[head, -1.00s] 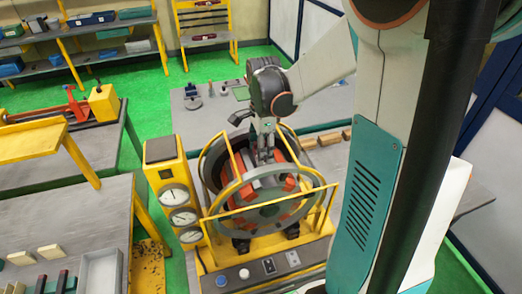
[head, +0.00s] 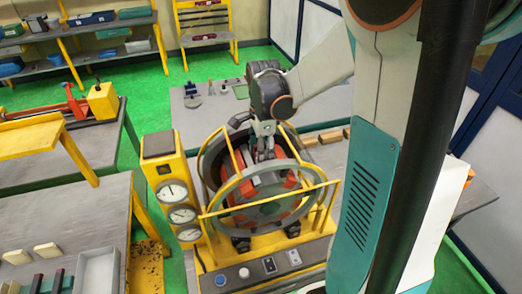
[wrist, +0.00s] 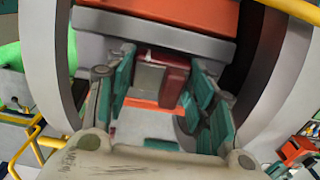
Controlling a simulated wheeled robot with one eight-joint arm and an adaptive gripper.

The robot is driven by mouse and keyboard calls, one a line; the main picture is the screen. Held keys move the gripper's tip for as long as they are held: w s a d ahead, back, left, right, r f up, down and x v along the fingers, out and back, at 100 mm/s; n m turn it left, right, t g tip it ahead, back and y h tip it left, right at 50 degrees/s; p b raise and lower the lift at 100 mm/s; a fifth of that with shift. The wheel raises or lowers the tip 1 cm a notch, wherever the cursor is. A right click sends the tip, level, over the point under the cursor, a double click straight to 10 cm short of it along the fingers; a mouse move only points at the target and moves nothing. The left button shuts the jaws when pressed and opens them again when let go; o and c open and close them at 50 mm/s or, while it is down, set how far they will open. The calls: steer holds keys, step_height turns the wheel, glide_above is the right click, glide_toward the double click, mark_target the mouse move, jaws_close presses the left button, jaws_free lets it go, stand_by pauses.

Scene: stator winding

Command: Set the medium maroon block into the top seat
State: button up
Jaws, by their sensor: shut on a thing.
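My gripper (head: 264,156) reaches down inside the round stator housing (head: 208,165) on the yellow stand, behind its front grey ring. In the wrist view its teal-padded fingers (wrist: 162,90) are closed around a maroon block (wrist: 176,72) with a pale grey face. The fingers hide part of the block, and in the head view I cannot make it out. Red-orange segments (head: 233,195) line the housing. In the wrist view, one orange segment (wrist: 165,14) with a grey edge lies close beyond the held block. I cannot tell whether the block touches a seat.
Yellow rails (head: 270,206) cross in front of the housing, close to my gripper. A yellow gauge column (head: 172,190) stands at its left. Small wooden blocks (head: 328,137) lie on the grey bench behind. The bench's far left holds small tools.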

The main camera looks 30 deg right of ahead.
steer(key=shift+f, duration=0.15)
stand_by(0.3)
steer(key=o, duration=1.6)
step_height(320, 180, up, 12)
steer(key=shift+d, duration=0.15)
